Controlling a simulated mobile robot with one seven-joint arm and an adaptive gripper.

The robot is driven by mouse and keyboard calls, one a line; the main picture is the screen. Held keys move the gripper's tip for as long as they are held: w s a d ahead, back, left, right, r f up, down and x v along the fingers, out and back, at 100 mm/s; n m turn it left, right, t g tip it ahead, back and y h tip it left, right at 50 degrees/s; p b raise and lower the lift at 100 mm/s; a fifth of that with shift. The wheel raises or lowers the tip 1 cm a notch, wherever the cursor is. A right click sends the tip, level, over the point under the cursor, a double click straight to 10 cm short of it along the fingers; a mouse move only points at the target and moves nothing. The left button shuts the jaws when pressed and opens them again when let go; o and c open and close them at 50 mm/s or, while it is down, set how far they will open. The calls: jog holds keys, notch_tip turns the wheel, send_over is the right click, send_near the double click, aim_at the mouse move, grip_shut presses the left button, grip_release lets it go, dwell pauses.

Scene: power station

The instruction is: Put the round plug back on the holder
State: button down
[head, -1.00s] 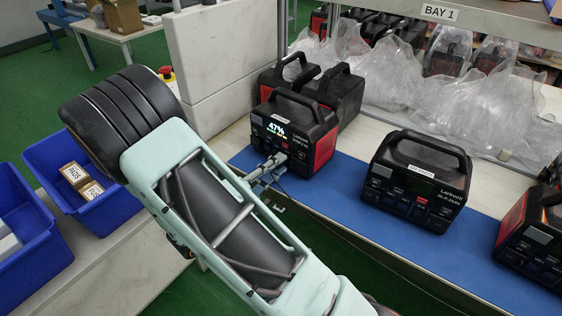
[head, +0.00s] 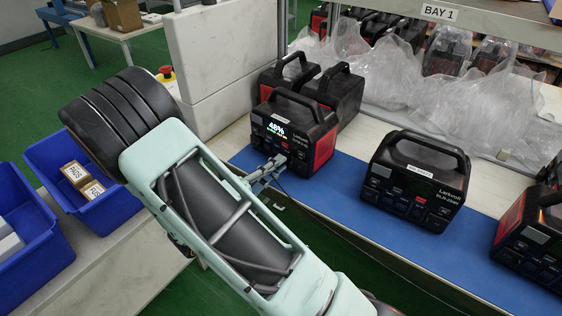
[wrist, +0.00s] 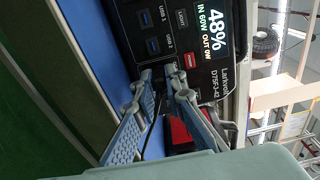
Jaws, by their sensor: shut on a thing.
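The lit power station (head: 292,140) is black with red sides and stands on the blue mat. Its screen reads 48% in the head view; in the wrist view (wrist: 188,50) it also shows IN 60W, OUT 0W. My gripper (head: 278,163) is at the lower front of this station. In the wrist view my gripper's fingertips (wrist: 158,76) are close together at the front panel, below the USB ports. They are shut on the round plug, mostly hidden between them. A thin dark cable (wrist: 153,122) runs back between the fingers. I cannot make out the holder.
A second station (head: 416,180) with a dark screen stands to the right on the blue mat (head: 350,205). Another (head: 530,240) is at the right edge. Plastic-wrapped units stand behind. Blue bins (head: 100,205) are at the left.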

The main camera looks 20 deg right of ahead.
jog(key=shift+s+a, duration=0.1)
jog(key=shift+a, duration=0.05)
dwell(0.3)
jog(key=shift+p+v, duration=0.95)
jog(key=shift+v, duration=1)
